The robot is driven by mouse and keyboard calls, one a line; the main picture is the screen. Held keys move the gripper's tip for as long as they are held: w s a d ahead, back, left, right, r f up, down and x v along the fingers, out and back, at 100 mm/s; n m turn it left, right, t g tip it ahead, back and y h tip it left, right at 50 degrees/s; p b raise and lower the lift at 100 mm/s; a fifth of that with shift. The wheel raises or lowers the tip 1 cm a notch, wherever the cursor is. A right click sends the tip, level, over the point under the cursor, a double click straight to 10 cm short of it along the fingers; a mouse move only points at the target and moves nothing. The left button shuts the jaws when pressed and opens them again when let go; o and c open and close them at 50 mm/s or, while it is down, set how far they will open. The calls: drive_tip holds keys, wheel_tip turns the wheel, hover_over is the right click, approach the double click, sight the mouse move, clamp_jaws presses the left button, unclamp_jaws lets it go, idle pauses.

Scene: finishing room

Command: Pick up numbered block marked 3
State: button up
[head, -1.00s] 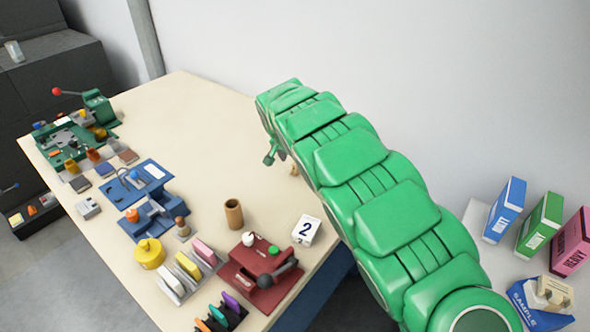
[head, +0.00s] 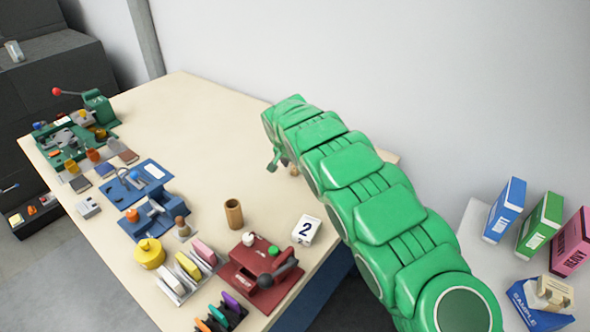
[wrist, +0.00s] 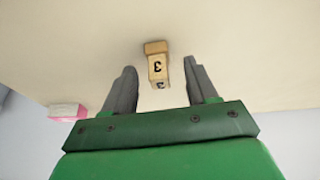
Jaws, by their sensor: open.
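The wooden block marked 3 (wrist: 158,68) stands on the table in the wrist view, with a dark 3 on the faces towards me. My gripper (wrist: 163,75) is open, with its two grey fingers to the left and right of the block's near end. I cannot tell how far the block reaches between them. In the head view my green arm stretches over the table's right side, and its gripper end (head: 273,162) shows only in part. A small tan bit beside the arm may be the block, mostly hidden.
A red press (head: 262,275) and a blue fixture (head: 150,215) are farther left. The table's middle is clear. Upright boxes (head: 504,210) stand at right.

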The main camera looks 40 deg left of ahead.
drive_tip(key=shift+x, duration=0.8)
clamp_jaws()
drive_tip(key=shift+r, duration=0.1)
